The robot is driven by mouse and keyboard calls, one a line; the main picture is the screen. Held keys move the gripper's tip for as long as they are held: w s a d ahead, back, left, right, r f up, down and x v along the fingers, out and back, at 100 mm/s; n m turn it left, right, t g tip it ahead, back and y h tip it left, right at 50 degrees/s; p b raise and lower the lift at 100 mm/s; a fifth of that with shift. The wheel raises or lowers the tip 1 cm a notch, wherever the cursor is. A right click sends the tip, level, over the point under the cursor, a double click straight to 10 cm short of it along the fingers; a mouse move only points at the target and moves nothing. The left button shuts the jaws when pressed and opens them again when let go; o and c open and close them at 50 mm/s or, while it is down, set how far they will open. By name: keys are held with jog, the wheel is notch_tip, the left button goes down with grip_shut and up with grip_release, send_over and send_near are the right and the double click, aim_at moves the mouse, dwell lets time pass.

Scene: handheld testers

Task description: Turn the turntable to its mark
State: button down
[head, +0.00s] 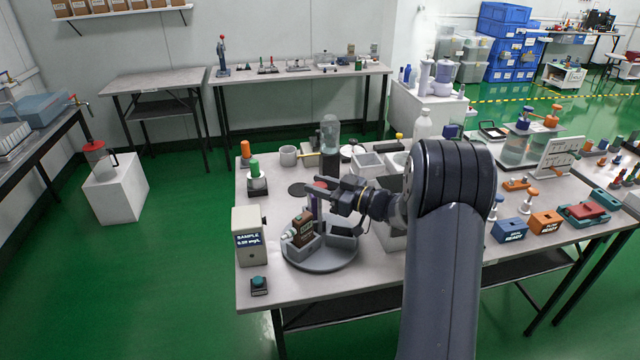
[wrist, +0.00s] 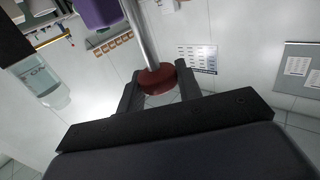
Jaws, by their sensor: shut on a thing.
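The turntable (head: 322,265) is a round grey disc at the front left of the table. It carries grey compartment walls, a brown bottle (head: 303,230) with a pale label and a purple item (head: 314,207). My gripper (head: 319,187) is above the disc. In the wrist view its fingers lie on both sides of a dark red round knob (wrist: 157,80) on a metal rod (wrist: 139,35), and it is shut on this knob. The purple item (wrist: 97,12) is close to the rod there. I cannot make out the turntable's mark.
A display box (head: 249,236) reading "SAMPLE" stands left of the turntable, with a teal button (head: 259,285) in front of it. Green (head: 255,175) and orange (head: 245,152) capped items and a clear cylinder (head: 330,133) stand behind. Grey trays are at the right, partly behind my arm.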

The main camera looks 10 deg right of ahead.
dwell(0.4)
jog(key=c, duration=1)
grip_release()
jog(key=shift+c, duration=0.2)
jog(key=v, duration=1)
jog(key=shift+s+d+b, duration=0.2)
jog(key=shift+d+b, duration=0.1)
jog(key=shift+b, duration=0.05)
